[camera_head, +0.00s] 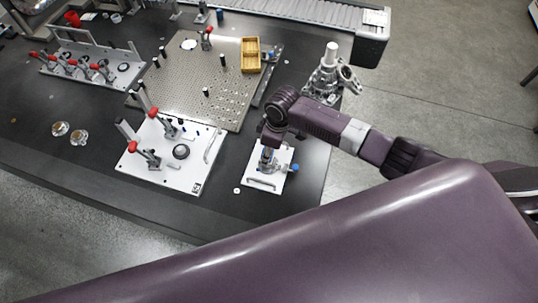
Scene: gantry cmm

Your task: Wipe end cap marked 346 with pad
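My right arm comes in from the right, and its gripper (268,152) points down over a small white fixture plate (263,182) with a blue knob. Its fingers are small and partly hidden by the wrist, so I cannot tell whether they hold anything. Two small round metal-and-brown parts (60,128) (79,137) lie on the dark table at the left; they may be end caps. No marking 346 is readable, and I cannot make out a pad. My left gripper is not in view.
A white plate with red-handled clamps (190,176) stands left of the gripper. Behind it are a perforated plate (190,85), a yellow bin (251,42) and a metal flanged part (327,75). A clamp rack (90,68) is at left. The dark table's (100,178) front left is clear.

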